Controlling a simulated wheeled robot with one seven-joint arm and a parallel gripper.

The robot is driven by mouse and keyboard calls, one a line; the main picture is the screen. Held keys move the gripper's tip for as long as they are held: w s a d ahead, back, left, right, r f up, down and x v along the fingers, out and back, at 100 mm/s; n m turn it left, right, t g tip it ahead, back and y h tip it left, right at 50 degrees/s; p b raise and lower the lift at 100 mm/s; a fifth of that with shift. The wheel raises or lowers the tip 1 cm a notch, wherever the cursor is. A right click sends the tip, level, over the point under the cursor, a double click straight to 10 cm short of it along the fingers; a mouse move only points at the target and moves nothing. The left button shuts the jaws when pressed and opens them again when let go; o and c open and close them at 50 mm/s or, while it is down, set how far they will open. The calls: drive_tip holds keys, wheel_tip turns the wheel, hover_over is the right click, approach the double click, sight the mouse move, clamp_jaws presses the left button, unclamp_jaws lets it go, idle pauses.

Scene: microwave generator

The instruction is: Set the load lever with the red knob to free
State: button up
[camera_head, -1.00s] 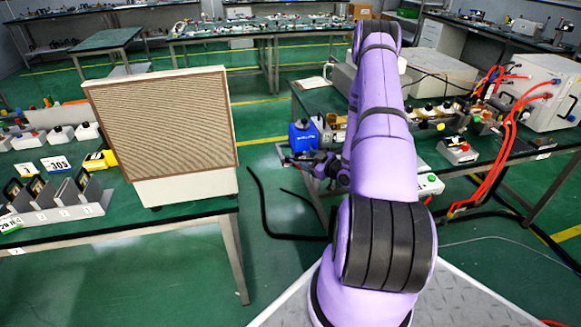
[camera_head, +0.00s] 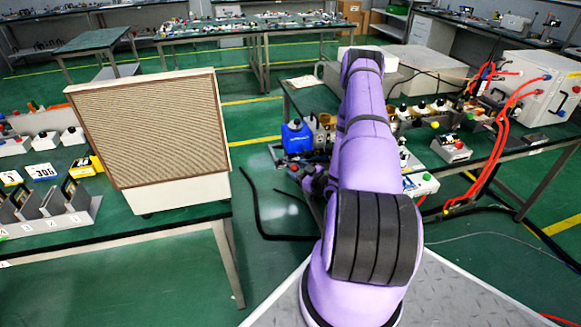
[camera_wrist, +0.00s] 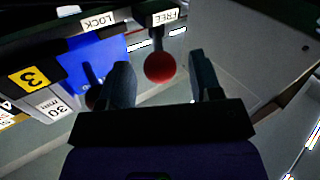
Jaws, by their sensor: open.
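In the wrist view the red knob (camera_wrist: 160,67) is at the upper middle, just below the FREE label (camera_wrist: 163,17). The LOCK label (camera_wrist: 100,21) is to its left, beside a blue panel (camera_wrist: 95,55). A dark part of the lever shows around the FREE label; most of the lever is hard to see. My gripper (camera_wrist: 162,78) is open, with one finger to each side of the knob in the picture; no contact can be made out. In the head view a blue box (camera_head: 297,138) stands by my arm, and the knob cannot be made out.
A yellow tag with a 3 (camera_wrist: 28,79) and a white tag (camera_wrist: 50,108) are at the left in the wrist view. In the head view red cables (camera_head: 500,130) hang by a white cabinet (camera_head: 540,88) at right. A slatted panel (camera_head: 150,125) stands on the left table.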

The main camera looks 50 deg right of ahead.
sight(291, 166)
drive_tip(key=shift+w+a, duration=0.1)
drive_tip(key=shift+w, duration=1.6)
clamp_jaws()
